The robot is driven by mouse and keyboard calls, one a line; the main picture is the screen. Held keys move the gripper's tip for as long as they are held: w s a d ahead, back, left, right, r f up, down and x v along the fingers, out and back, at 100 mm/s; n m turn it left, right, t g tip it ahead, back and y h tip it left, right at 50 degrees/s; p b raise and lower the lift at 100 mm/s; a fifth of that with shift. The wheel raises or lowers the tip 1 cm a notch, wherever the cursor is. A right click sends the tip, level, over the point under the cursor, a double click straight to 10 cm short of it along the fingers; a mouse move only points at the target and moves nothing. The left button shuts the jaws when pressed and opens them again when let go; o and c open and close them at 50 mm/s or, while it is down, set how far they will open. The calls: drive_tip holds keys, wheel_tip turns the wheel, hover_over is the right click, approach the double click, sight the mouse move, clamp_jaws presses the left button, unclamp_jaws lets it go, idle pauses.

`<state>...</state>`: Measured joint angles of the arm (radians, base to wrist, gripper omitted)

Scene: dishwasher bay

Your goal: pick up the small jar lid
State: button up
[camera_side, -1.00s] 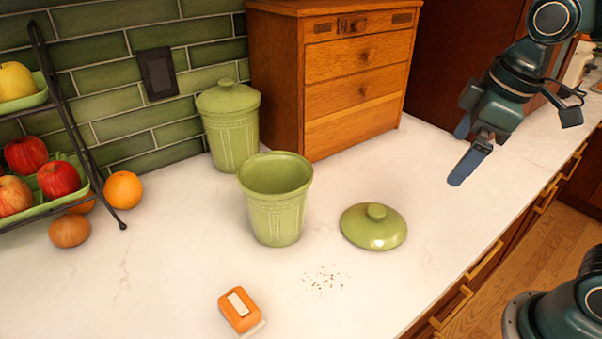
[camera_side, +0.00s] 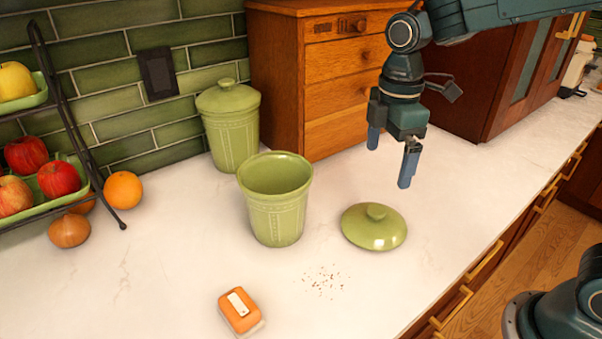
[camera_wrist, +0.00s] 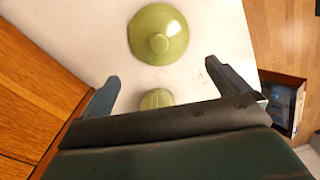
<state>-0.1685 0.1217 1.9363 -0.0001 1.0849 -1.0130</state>
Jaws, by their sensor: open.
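A round green lid (camera_side: 374,227) with a knob lies knob-up on the white counter, right of an open green jar (camera_side: 276,220). It also shows at the top of the wrist view (camera_wrist: 160,30). My gripper (camera_side: 391,158) points down, open and empty, above and behind the lid, not touching it. In the wrist view, my fingers (camera_wrist: 160,80) are spread apart, with the lid beyond their tips. A small rounded green piece (camera_wrist: 157,98) shows between them, partly hidden by the gripper body; I cannot tell what it is.
A lidded green jar (camera_side: 230,135) stands at the back beside a wooden drawer box (camera_side: 355,95). An orange-and-white block (camera_side: 240,311) lies in front and dark crumbs (camera_side: 323,281) lie near the lid. A fruit rack (camera_side: 75,130) is at the left. Counter right of the lid is clear.

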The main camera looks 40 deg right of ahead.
sight(377, 209)
drive_tip(key=shift+f, duration=0.1)
drive_tip(key=shift+f, duration=4.2)
drive_tip(key=shift+w+f, duration=0.1)
drive_tip(key=shift+f, duration=2.45)
drive_tip(key=c, duration=1.3)
